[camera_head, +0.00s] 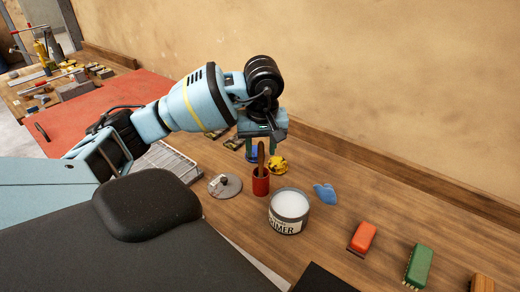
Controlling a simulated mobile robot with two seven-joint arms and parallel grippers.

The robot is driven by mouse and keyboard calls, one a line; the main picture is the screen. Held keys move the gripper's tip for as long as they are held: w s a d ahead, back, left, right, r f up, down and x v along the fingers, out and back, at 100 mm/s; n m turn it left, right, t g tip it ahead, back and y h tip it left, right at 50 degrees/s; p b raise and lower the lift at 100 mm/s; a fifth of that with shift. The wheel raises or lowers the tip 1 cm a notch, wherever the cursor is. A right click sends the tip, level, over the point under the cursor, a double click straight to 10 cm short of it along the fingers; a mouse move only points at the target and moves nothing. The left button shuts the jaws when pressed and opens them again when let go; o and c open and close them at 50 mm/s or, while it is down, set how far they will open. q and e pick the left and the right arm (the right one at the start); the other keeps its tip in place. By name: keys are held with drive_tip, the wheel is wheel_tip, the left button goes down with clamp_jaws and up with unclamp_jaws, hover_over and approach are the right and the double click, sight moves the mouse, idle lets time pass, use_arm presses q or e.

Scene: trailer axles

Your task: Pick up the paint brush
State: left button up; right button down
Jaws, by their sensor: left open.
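The paint brush (261,157) shows as a brown handle standing up out of a red cup (261,185) on the wooden bench; its lower end is hidden in the cup. My left gripper (262,146) points down above the cup, open, with one fingertip on each side of the handle's top in the picture. I cannot tell whether the fingers touch the handle or are level with it in depth. My right gripper is not in view.
A primer can (289,212) stands right of the cup, and a grey round lid (225,186) lies left. A yellow roll (277,165) is close behind. A blue rag (325,194), orange block (362,237) and green brush (418,265) lie farther right. The wall runs behind.

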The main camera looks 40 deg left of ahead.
sight(261, 168)
use_arm(q)
drive_tip(key=shift+w+a+f, duration=0.1)
drive_tip(key=shift+f, duration=0.55)
drive_tip(key=shift+w+a+f, duration=0.1)
drive_tip(key=shift+f, duration=0.5)
drive_tip(key=shift+c, duration=0.4)
clamp_jaws()
drive_tip(key=shift+r, duration=0.1)
